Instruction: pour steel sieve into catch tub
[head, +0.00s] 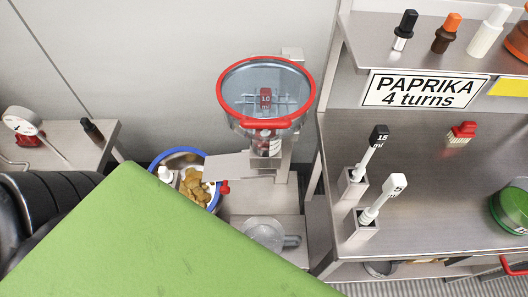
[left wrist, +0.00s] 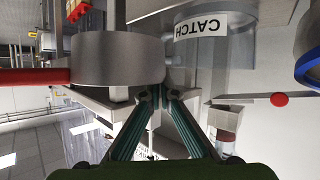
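A clear tub marked CATCH (left wrist: 201,26) shows upside down in the left wrist view. In the head view a round grey translucent vessel with a side handle (head: 263,236) stands below the drum; it may be this tub. A steel cylinder (left wrist: 117,60), probably the sieve, fills the left wrist view just beyond my left gripper (left wrist: 161,92). The left fingers converge at its lower right edge with a narrow gap. I cannot tell whether they grip part of it. Its contents are hidden. My left gripper is hidden in the head view, and my right gripper is in no view.
A clear red-rimmed drum (head: 265,78) stands above. A blue-rimmed tub (head: 205,153) holds brown pieces, beside a red knob (head: 225,187). Right, a steel shelf carries two upright measuring spoons (head: 375,140) (head: 390,190) in holders, small bottles and a PAPRIKA sign (head: 425,90). A large green surface blocks the foreground.

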